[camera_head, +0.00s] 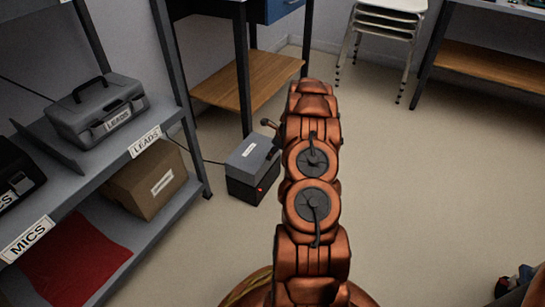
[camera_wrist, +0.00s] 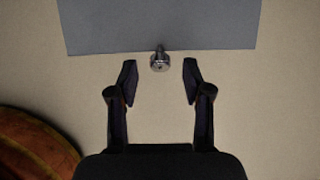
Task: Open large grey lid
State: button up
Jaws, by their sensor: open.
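A low box stands on the floor in the head view, with a flat grey lid (camera_head: 251,152) bearing a small white label, above a black body (camera_head: 250,187) with a red light. In the wrist view a grey panel (camera_wrist: 160,25), apparently this lid, fills the top. A small round metal knob (camera_wrist: 159,62) sticks out from the middle of its near edge. My gripper (camera_wrist: 160,74) is open, its two dark fingertips on either side of the knob with gaps on both sides. I cannot tell its height against the knob.
A shelf (camera_head: 182,119) at left holds a grey case (camera_head: 97,112) marked LEADS and, below, a cardboard box (camera_head: 145,180). A table leg (camera_head: 243,70) stands behind the low box. Stacked white chairs (camera_head: 385,25) are at the back. The floor (camera_head: 420,190) at right is mostly clear.

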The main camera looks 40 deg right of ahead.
jog(key=shift+w+f, duration=0.25)
jog(key=shift+f, duration=0.45)
jog(key=shift+c, duration=0.2)
grip_shut()
